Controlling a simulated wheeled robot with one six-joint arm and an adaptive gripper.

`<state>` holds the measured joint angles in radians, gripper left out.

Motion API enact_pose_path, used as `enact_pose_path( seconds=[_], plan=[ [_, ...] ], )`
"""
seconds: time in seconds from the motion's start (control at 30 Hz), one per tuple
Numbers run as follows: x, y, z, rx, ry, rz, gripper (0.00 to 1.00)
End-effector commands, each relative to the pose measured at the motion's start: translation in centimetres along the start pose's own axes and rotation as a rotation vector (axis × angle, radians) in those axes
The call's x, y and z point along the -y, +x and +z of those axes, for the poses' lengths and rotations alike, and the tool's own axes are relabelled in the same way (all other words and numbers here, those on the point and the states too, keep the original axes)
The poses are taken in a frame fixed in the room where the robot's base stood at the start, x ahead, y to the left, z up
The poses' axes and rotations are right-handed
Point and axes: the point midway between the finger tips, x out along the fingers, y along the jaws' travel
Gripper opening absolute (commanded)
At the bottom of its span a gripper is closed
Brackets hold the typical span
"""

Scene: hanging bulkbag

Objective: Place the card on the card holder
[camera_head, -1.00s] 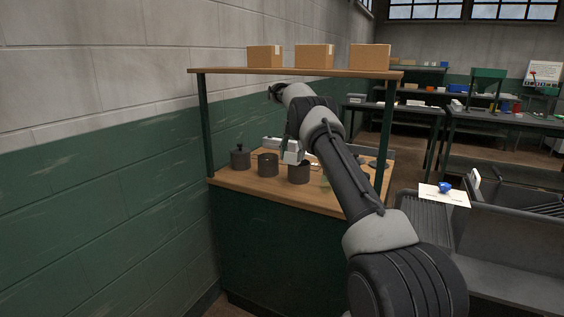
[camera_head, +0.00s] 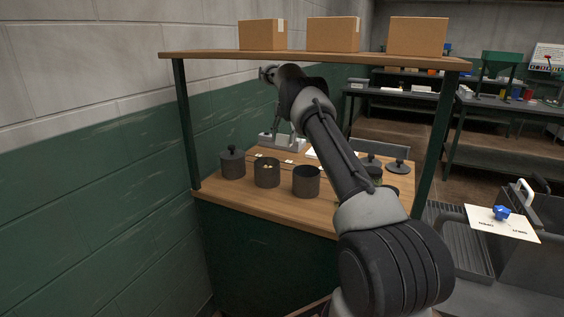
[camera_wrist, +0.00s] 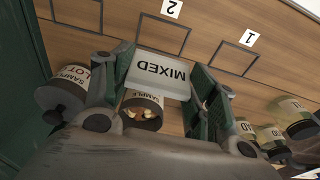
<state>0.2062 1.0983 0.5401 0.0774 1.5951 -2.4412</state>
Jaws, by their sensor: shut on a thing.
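The card (camera_wrist: 158,72) is a pale plate reading MIXED, upside down in the wrist view. My gripper (camera_wrist: 156,84) is shut on it, with a green-padded finger at each side. Beyond the card, a thin dark rectangular frame (camera_wrist: 188,41) is beside a label 2 on the wooden surface. A similar frame (camera_wrist: 217,55) is beside a label 1. The card is hard to make out in the head view.
A lidded dark pot (camera_head: 232,163) and two open dark pots, one left (camera_head: 266,173) and one right (camera_head: 306,182), stand on the wooden counter (camera_head: 270,206). A shelf (camera_head: 300,58) with cardboard boxes (camera_head: 333,34) spans above my arm. A green-and-white wall closes the left.

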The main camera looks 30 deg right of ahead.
Motion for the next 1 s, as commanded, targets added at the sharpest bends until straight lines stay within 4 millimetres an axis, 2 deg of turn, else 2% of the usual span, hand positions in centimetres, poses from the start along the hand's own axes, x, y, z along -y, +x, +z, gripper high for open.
enact_pose_path(
  seconds=[0.23,0.47,0.63,0.7,1.0],
  plan=[
    [0.1,4.4,0.5,-0.003,0.000,-0.003,0.43],
    [0.0,6.7,0.8,-0.001,0.000,-0.001,0.43],
    [0.1,9.2,1.0,-0.003,0.000,-0.003,0.43],
    [0.1,9.8,1.1,-0.001,0.000,-0.002,0.43],
    [0.1,10.0,1.1,-0.001,0.000,-0.001,0.43]
  ],
)
